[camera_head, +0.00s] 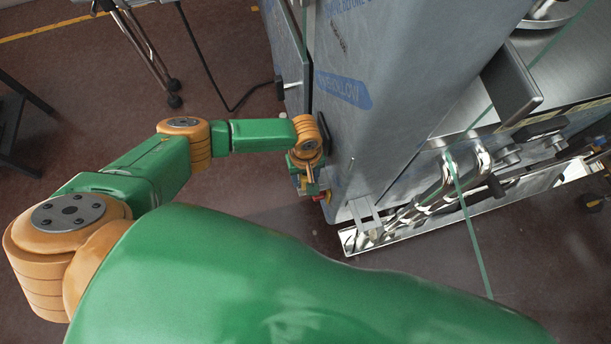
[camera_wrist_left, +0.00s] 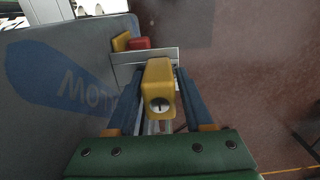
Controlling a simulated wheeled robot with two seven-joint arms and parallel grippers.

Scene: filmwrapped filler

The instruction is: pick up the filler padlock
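A yellow padlock (camera_wrist_left: 159,88) with a round keyhole facing the camera sits between the two blue fingers of my left gripper (camera_wrist_left: 160,80) in the left wrist view. The fingers flank it closely; I cannot tell whether they press on it. Its shackle is hidden. In the head view my left gripper (camera_head: 308,176) is low beside the grey cabinet's corner, and the padlock there is too small to make out. My right gripper does not show.
The grey cabinet (camera_head: 370,60) stands right beside my left gripper. A smaller yellow block (camera_wrist_left: 121,41) and a red block (camera_wrist_left: 139,43) lie just beyond the fingers by a metal plate. Shiny pipes (camera_head: 440,190) are at right.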

